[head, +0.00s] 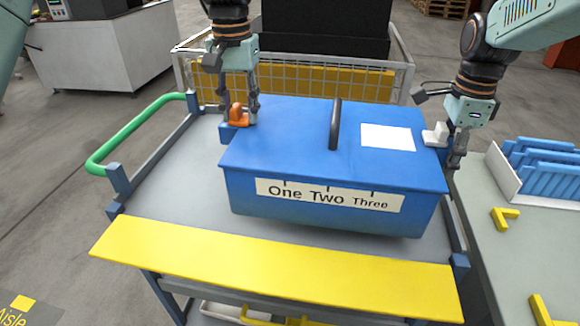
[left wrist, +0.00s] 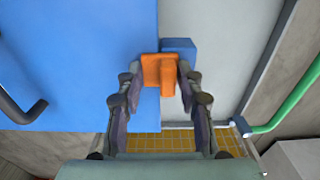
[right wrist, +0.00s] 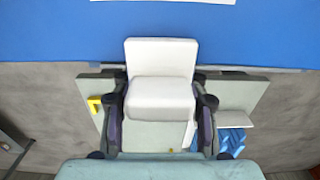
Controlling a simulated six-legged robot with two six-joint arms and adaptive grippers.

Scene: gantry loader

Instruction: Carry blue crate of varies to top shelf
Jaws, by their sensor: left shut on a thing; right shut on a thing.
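The blue crate (head: 290,143) has a closed lid, a dark arched handle, a white blank patch and a front label reading "One Two Three". It is over the grey top of a cart (head: 165,205); I cannot tell whether it touches it. My left gripper (head: 238,116) is shut on the orange grip (left wrist: 158,72) at the crate's left end. My right gripper (head: 450,148) is shut on the white grip (right wrist: 161,75) at its right end. The crate's contents are hidden. I cannot identify a top shelf.
A yellow board (head: 270,268) runs along the cart's front edge, and a green handle (head: 130,135) sticks out left. A wire mesh fence (head: 290,80) stands behind. A grey table (head: 520,245) at right holds blue racks (head: 545,165) and yellow corner pieces (head: 504,218). Floor is open at left.

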